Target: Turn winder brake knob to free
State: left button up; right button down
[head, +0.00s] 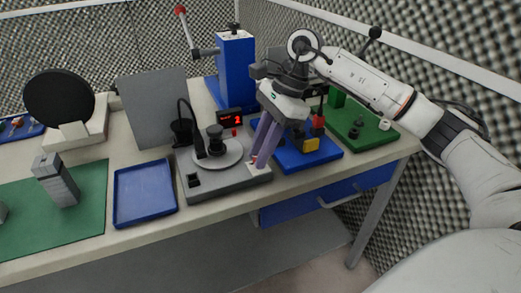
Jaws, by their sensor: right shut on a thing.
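The winder (222,184) is a grey base with a round light plate (217,155) and a black spindle, near the table's front edge. My right gripper (257,164) points down at the right front corner of the winder base. Its two long purple-grey fingers are closed together there on the brake knob. The knob is mostly hidden by the fingertips, and its pointer direction cannot be read. A small pale plate (254,189) shows at the base's front corner below the fingers. My left gripper is not in view.
A blue tray (118,219) lies left of the winder, with a green mat (92,228) beyond it. A blue board (325,154) with a yellow block is close right. A red-digit display (230,118) and blue press (236,68) stand behind.

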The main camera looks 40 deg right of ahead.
jog(key=c, duration=1.6)
grip_release()
jog(key=shift+o, duration=0.2)
jog(key=shift+r, duration=0.1)
jog(key=w+v, duration=0.1)
jog(key=v, duration=0.9)
jog(key=shift+s, duration=0.5)
jog(key=shift+d, duration=0.1)
